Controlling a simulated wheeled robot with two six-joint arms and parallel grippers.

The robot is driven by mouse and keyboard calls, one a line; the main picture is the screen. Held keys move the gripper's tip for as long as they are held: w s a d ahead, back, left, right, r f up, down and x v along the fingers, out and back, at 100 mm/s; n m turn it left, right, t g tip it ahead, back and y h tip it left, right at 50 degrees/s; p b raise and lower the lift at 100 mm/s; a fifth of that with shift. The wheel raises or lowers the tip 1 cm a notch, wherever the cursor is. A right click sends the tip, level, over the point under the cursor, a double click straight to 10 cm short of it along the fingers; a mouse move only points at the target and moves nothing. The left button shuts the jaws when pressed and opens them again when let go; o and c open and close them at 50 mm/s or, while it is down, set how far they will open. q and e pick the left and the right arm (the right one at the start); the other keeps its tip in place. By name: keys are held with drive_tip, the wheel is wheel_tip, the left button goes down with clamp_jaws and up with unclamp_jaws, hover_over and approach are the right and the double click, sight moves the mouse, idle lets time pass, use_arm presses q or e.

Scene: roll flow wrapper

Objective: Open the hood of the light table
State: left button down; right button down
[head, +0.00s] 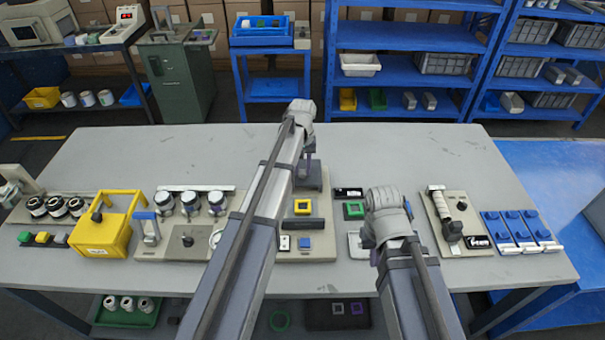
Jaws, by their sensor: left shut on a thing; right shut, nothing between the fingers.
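The light table appears to be the beige board (322,252) in the middle of the bench, bearing a yellow square frame, a black bar and a blue block. A dark grey panel, which looks like its hood (313,181), stands at the board's back edge; its exact tilt is hard to tell. My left gripper (308,158) points down from its wrist and is shut at the top of this panel; the contact is too small to see clearly. My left arm covers the board's left side. My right gripper (408,210) is shut and empty, right of the board, mostly hidden by its wrist.
A yellow box (101,238) and a board with several jars (190,203) stand left. A green square (354,210) lies near my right wrist. A beige fixture board (466,236) and blue blocks (522,231) are right. The bench's back half (180,150) is mostly clear.

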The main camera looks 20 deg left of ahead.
use_arm(q)
drive_tip(key=c, duration=0.6)
unclamp_jaws()
drive_tip(key=shift+r, duration=0.1)
wheel_tip(320, 180, up, 8)
drive_tip(key=p, duration=0.8)
drive_tip(key=shift+f, duration=0.2)
